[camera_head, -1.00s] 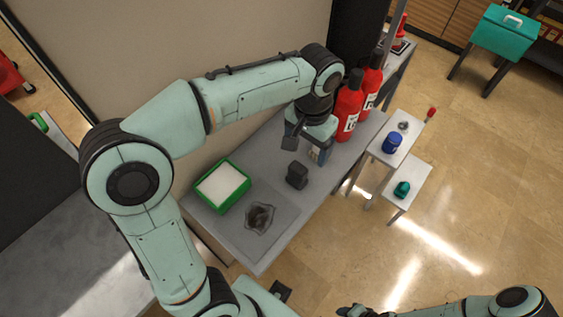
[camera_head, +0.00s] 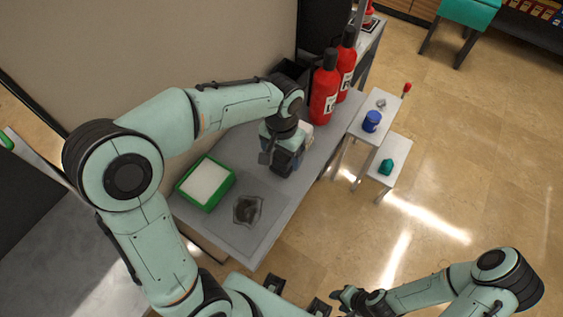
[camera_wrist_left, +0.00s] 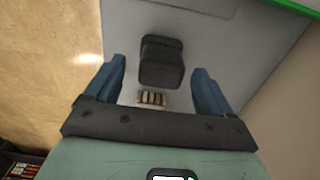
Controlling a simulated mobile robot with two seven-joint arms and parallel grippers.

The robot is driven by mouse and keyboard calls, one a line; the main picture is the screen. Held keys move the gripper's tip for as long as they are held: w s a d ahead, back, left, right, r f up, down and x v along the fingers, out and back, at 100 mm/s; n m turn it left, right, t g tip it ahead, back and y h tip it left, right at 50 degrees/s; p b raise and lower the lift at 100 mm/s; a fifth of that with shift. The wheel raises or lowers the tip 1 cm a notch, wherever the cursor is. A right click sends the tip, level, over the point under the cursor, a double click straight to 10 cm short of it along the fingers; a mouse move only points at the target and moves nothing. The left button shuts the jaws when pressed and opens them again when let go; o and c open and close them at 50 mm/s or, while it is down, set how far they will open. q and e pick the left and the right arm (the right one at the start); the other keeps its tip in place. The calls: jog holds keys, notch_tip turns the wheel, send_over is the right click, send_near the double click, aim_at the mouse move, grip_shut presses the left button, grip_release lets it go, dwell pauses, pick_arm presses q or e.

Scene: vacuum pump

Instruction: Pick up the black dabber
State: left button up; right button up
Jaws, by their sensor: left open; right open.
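The black dabber (camera_wrist_left: 162,62) stands on the grey table, a dark blocky piece seen from above in the left wrist view. My left gripper (camera_wrist_left: 160,82) is open, with its blue fingers on either side of the view and the dabber centred between and just beyond them. In the head view my left gripper (camera_head: 286,158) hangs over the table and largely covers the dabber. I see no contact between fingers and dabber. My right gripper (camera_head: 345,303) is open and empty at the bottom of the head view, away from the table.
A green tray with a white pad (camera_head: 206,184) and a dark crumpled piece (camera_head: 246,209) lie nearby on the table. Red bottles (camera_head: 325,88) stand behind. A small object with brass-coloured parts (camera_wrist_left: 152,98) sits near the dabber. Small side stands hold a blue jar (camera_head: 371,121) and teal piece (camera_head: 386,167).

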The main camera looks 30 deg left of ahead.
pick_arm(q)
jog(key=shift+a+f, duration=0.1)
jog(key=shift+f, duration=1.35)
jog(key=c, duration=1.1)
pick_arm(e)
jog(key=shift+s+f, duration=0.1)
jog(key=shift+f, duration=0.05)
pick_arm(q)
jog(key=shift+r, duration=0.1)
notch_tip(320, 180, up, 10)
jog(key=shift+f+p, duration=0.1)
jog(key=shift+p, duration=0.4)
pick_arm(e)
jog(key=shift+w+r, duration=0.5)
jog(key=shift+r, duration=0.25)
pick_arm(q)
jog(key=o, duration=0.3)
jog(key=shift+c, duration=0.7)
